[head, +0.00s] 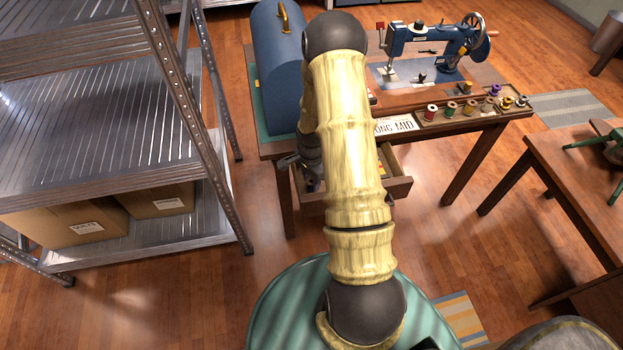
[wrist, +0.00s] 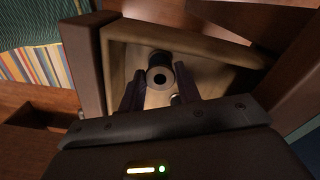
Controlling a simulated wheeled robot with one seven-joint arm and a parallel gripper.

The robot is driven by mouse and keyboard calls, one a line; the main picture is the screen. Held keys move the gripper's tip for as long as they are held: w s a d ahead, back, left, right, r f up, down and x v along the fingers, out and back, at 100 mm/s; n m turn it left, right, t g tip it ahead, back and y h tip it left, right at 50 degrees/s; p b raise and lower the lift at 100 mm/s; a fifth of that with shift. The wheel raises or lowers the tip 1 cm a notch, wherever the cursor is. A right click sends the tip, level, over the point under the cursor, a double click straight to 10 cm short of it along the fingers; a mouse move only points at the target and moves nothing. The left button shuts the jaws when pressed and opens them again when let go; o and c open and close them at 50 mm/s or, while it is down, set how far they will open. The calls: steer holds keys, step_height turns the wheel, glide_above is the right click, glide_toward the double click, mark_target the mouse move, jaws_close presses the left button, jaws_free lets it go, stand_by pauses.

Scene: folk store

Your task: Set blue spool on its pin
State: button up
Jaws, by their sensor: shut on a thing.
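My gripper (wrist: 158,82) reaches down into the open drawer (head: 398,189) of the sewing table. It is shut on a spool (wrist: 159,76), seen end-on with a dark rim, a pale ring and a dark hole. The spool looks nearly black in the shade, so its blue is hard to confirm. The drawer's wooden rim (wrist: 185,38) shows around it in the wrist view. In the head view my arm hides most of the gripper and the spool. A tray with several coloured spools (head: 525,101) sits on the table's right front edge; which pin is free cannot be told.
A blue sewing machine (head: 425,45) stands at the table's back. A blue domed case (head: 278,65) stands at its left end. A white sign (head: 394,125) lies near the front edge. A metal shelf (head: 110,165) stands left; a second table (head: 575,195) stands right.

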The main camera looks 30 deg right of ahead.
steer(key=shift+r, duration=0.15)
steer(key=shift+r+p, duration=2)
steer(key=shift+r, duration=0.35)
